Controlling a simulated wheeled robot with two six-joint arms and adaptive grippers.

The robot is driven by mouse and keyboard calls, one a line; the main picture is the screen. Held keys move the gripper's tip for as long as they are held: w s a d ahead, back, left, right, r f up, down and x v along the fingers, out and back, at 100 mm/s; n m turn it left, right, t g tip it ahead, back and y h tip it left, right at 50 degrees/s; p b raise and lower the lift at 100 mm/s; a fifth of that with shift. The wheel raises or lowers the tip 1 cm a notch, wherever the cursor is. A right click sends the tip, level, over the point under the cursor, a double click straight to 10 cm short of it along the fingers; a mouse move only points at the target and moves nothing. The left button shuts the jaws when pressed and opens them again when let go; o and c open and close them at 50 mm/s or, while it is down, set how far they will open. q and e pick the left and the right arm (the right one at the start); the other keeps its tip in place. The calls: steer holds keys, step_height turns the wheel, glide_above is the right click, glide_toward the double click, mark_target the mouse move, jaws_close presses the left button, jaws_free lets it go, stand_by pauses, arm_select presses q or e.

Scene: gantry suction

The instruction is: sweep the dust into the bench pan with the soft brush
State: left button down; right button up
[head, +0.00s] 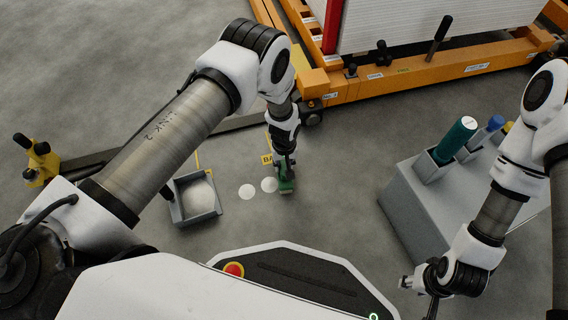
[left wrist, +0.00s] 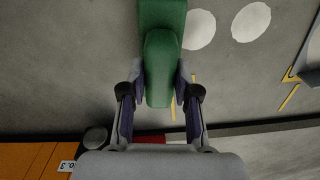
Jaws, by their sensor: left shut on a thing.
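My left gripper (head: 287,163) points down and is shut on the green handle of the soft brush (head: 287,184). In the left wrist view the brush (left wrist: 163,50) sits between both fingers (left wrist: 160,100); its bristles are hidden. Two pale round dust patches lie on the grey floor just left of the brush, a nearer one (head: 269,185) and a farther one (head: 247,191). They also show in the left wrist view (left wrist: 199,29). The grey bench pan (head: 178,213) stands left of them with pale dust inside. My right gripper (head: 416,297) is open and empty at lower right.
A grey block (head: 405,210) at right holds a teal-topped cylinder (head: 455,140) and a blue one (head: 487,133). An orange frame (head: 430,70) with a white stack crosses the back. A yellow label (head: 267,159) lies behind the dust.

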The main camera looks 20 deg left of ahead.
arm_select(q)
steer(key=shift+f, duration=0.1)
steer(key=shift+f+b, duration=0.5)
steer(key=shift+b, duration=0.05)
steer(key=shift+r, duration=0.1)
